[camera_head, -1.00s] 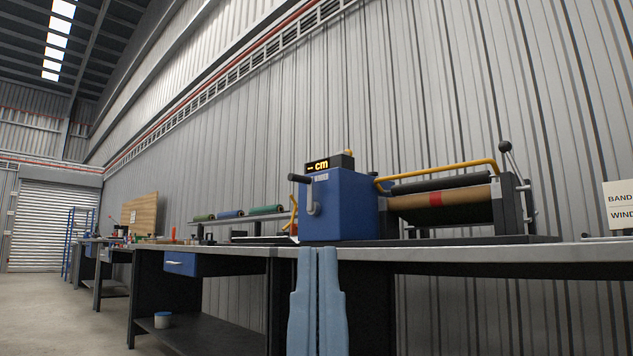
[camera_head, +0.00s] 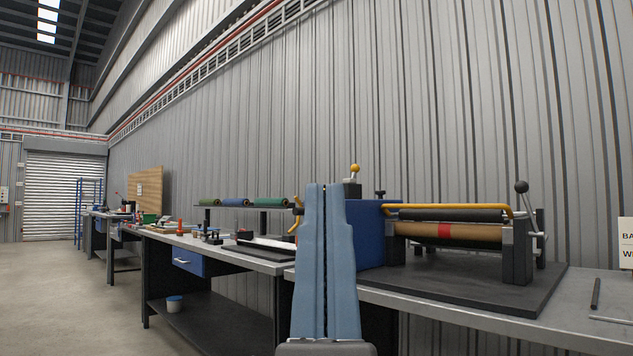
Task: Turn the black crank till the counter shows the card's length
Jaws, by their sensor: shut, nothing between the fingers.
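My gripper (camera_head: 326,190) is shut and empty, upright in the middle of the picture. It stands in front of the winding machine's blue housing (camera_head: 368,235) and hides much of it. The counter and most of the black crank are hidden behind my fingers; a dark knob-like end (camera_head: 298,211) shows just left of them. To the right, the machine holds a brown roll (camera_head: 470,232) with a red band under a dark roller (camera_head: 450,214). A card (camera_head: 626,243) is cut off at the right edge, and its length cannot be read.
A yellow bar (camera_head: 450,207) runs over the rollers. A black-knobbed lever (camera_head: 522,187) stands at their right end. The grey bench (camera_head: 425,305) has free room in front. Green and blue rolls (camera_head: 236,202) lie on a rack at left. A dark rod (camera_head: 596,293) lies at right.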

